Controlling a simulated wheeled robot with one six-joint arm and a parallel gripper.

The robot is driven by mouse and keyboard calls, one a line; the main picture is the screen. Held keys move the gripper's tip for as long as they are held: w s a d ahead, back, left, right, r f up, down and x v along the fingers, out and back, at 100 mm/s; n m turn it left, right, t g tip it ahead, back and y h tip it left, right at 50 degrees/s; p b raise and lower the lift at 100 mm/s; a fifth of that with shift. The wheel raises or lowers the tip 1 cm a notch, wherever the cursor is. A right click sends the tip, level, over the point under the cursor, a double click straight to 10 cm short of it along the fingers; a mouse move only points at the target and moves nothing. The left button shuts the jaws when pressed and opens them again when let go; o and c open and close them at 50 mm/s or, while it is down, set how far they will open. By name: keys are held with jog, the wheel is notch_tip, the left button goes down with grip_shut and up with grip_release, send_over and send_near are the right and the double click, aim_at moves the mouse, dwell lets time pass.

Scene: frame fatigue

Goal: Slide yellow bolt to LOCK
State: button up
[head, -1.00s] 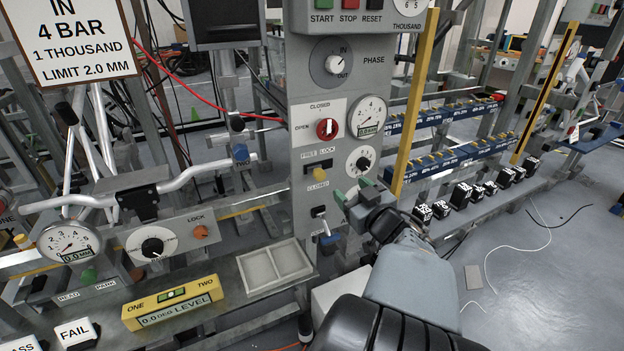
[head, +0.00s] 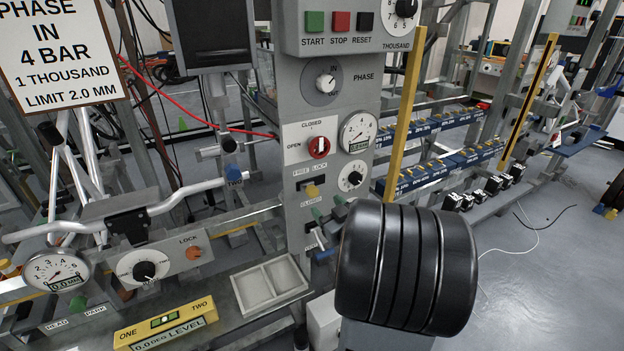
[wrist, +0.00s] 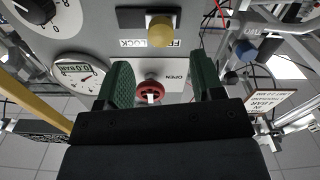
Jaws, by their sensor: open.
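The yellow bolt (head: 313,190) sits in a dark slot on the grey panel under the FREE LOCK label (head: 317,170). In the wrist view, which is upside down, the yellow bolt (wrist: 160,30) sits nearer the FREE end, with dark slot (wrist: 131,18) bare towards LOCK. My gripper (wrist: 163,82) has green fingers spread apart with nothing held. The bolt lies beyond the fingertips in that picture, apart from them. In the head view my gripper (head: 328,207) is just below and right of the bolt, mostly hidden behind my dark arm link.
A red knob (head: 319,147) is above the bolt; it shows between the fingers in the wrist view (wrist: 151,92). A dial gauge (head: 357,133) and a black knob (head: 351,176) are to the right. A blue-ended lever (head: 325,250) is below. A yellow post (head: 405,110) stands right of the panel.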

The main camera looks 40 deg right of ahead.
aim_at(314, 194)
jog(key=w, duration=0.5)
jog(key=w+d+b, duration=0.1)
jog(key=w, duration=0.2)
jog(key=shift+w, duration=0.25)
